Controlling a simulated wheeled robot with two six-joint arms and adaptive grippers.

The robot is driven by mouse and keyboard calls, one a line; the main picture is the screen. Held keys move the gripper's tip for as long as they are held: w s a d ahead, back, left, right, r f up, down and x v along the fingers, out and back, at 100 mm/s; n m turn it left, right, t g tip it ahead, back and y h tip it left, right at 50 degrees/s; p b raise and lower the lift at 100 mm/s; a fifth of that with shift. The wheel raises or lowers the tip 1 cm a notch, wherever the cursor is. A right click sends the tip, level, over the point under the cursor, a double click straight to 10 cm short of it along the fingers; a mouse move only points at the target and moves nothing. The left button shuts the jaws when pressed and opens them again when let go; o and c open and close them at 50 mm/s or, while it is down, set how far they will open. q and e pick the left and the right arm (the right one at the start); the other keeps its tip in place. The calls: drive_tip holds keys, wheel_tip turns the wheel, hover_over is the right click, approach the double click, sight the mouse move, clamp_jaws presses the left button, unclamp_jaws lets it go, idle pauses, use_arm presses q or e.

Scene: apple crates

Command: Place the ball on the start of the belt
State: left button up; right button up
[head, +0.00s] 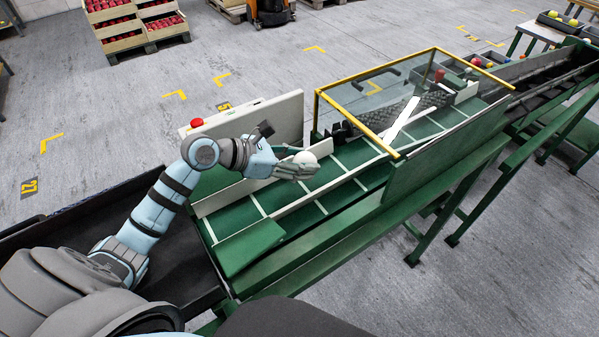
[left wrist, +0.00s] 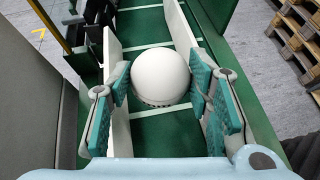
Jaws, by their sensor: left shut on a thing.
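The white ball (head: 305,159) is between the fingers of my left gripper (head: 293,168), over the green belt. In the left wrist view the ball (left wrist: 160,77) sits between the two teal finger pads of the left gripper (left wrist: 162,92), which is shut on it. The green belt (head: 285,194) with white cross lines runs from the lower left up to the right, between pale side rails. I cannot tell from these views whether the ball touches the belt. My right gripper is not in view.
A yellow-framed clear guard (head: 318,108) covers the belt further along. A grey panel with a red button (head: 197,122) stands behind the belt. A dark trough (head: 180,255) lies at the lower left. Apple crates (head: 135,27) stand at the back left.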

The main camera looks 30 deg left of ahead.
sight(299, 186)
use_arm(q)
wheel_tip(299, 186, down, 4)
drive_tip(key=shift+s+f, duration=0.15)
drive_tip(key=shift+s, duration=0.15)
drive_tip(key=shift+f+b, duration=0.2)
drive_tip(key=shift+b, duration=0.1)
drive_tip(key=o, duration=0.9)
drive_tip(key=shift+c, duration=0.2)
